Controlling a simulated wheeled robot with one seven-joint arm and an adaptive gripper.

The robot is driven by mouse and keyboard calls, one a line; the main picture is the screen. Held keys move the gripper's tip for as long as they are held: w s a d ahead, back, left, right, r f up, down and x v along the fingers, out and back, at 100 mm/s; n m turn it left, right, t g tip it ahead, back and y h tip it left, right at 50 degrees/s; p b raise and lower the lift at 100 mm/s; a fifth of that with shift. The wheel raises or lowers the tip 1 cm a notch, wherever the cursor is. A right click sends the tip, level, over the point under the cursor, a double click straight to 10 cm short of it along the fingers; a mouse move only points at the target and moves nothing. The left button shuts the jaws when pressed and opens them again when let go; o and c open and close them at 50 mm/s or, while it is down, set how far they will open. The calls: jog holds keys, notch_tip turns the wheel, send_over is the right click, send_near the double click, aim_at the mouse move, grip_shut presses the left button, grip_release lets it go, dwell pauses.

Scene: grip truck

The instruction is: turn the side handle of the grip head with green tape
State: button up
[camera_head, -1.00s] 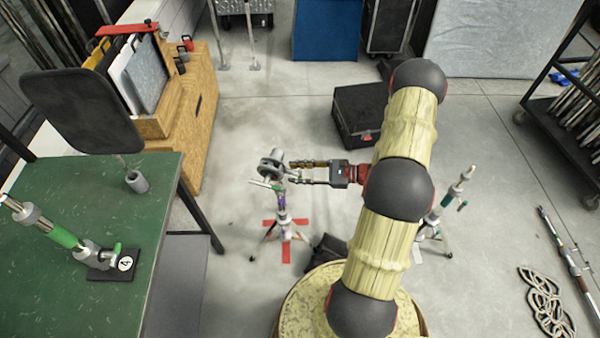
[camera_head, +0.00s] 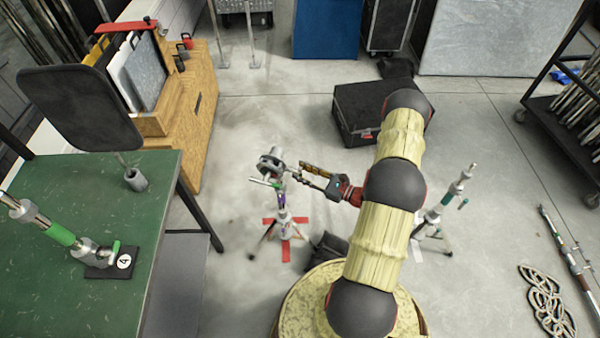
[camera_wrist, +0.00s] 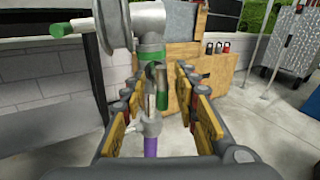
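A grey grip head with a round disc (camera_head: 271,163) tops a stand on red floor tape. In the wrist view the grip head (camera_wrist: 149,22) has a green tape band (camera_wrist: 150,55) below it. A side handle with a green tip (camera_wrist: 62,30) sticks out to the left, outside my fingers. My gripper (camera_head: 300,170) is beside the head, on its right. In the wrist view my gripper (camera_wrist: 158,88) is open, with fingers on both sides of a small metal-and-green fitting (camera_wrist: 162,85) below the band. Contact cannot be told. A purple-banded post (camera_wrist: 151,146) is below.
A green table (camera_head: 140,220) at left holds another green-taped piece (camera_head: 60,234) on a base marked 4. Another stand (camera_head: 440,212) is right of my arm. A black case (camera_head: 358,112) lies behind.

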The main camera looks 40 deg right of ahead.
jog(key=shift+w+a, duration=0.25)
jog(key=shift+w, duration=0.3)
jog(key=c, duration=0.4)
jog(key=c, duration=0.3)
grip_shut()
